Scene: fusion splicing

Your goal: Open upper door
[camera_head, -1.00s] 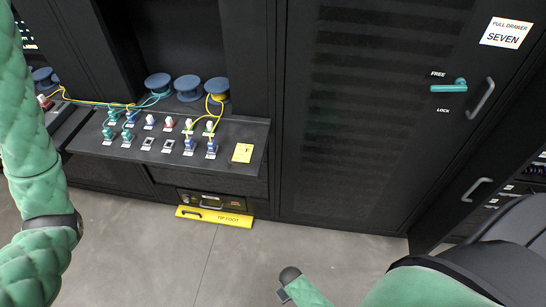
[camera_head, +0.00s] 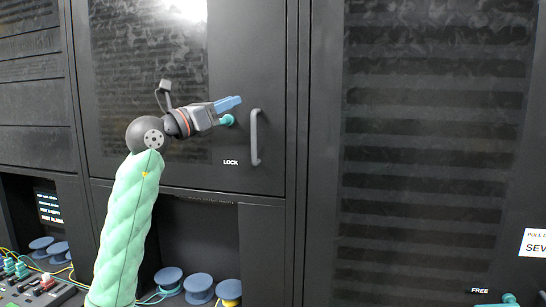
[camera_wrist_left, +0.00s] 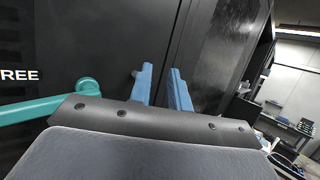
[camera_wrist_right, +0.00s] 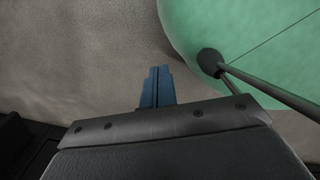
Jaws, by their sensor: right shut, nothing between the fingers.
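The upper door (camera_head: 215,172) is a dark panel with a glossy window, and it looks closed. On its right side are a grey bar handle (camera_head: 255,138) and a teal lock lever (camera_head: 227,120), with a LOCK label below. My left gripper (camera_head: 230,103) covers most of the lever. In the left wrist view the lever (camera_wrist_left: 38,110) lies to the left of the blue fingers (camera_wrist_left: 160,88), beside the word FREE. The fingers stand apart with nothing seen between them. My right gripper (camera_wrist_right: 157,88) is shut and empty in the right wrist view, above the grey floor.
A tall dark door (camera_head: 435,190) fills the right, with its own teal lever (camera_head: 500,301) low down. Blue spools (camera_head: 198,285) stand in the recess below the upper door. A panel of coloured connectors (camera_head: 40,285) is at the lower left.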

